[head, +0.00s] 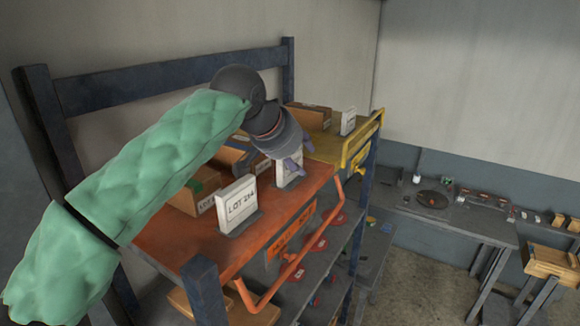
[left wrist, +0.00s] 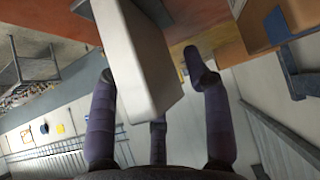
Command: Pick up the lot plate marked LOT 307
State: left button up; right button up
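A white lot plate (head: 284,180) stands on the orange shelf, partly covered by my left gripper (head: 288,158); its marking cannot be read. In the left wrist view this white plate (left wrist: 143,65) lies between the spread fingers of my left gripper (left wrist: 150,65). It is close to the left finger, with a gap to the right finger. The gripper is open. A nearer white plate (head: 237,206) reads LOT 214. A third white plate (head: 348,121) stands on the yellow shelf part behind; its text is too small to read. I see no readable LOT 307. My right gripper is out of view.
The orange shelf deck (head: 165,238) has a front rail (head: 262,304) and cardboard boxes (head: 188,200) behind the plates. Blue rack posts (head: 205,290) flank it. A yellow tray (head: 358,140) adjoins it at the far end. A grey workbench (head: 470,214) stands at the right.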

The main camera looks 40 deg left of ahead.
pick_arm(q)
jog(key=shift+w, duration=0.1)
grip_shut()
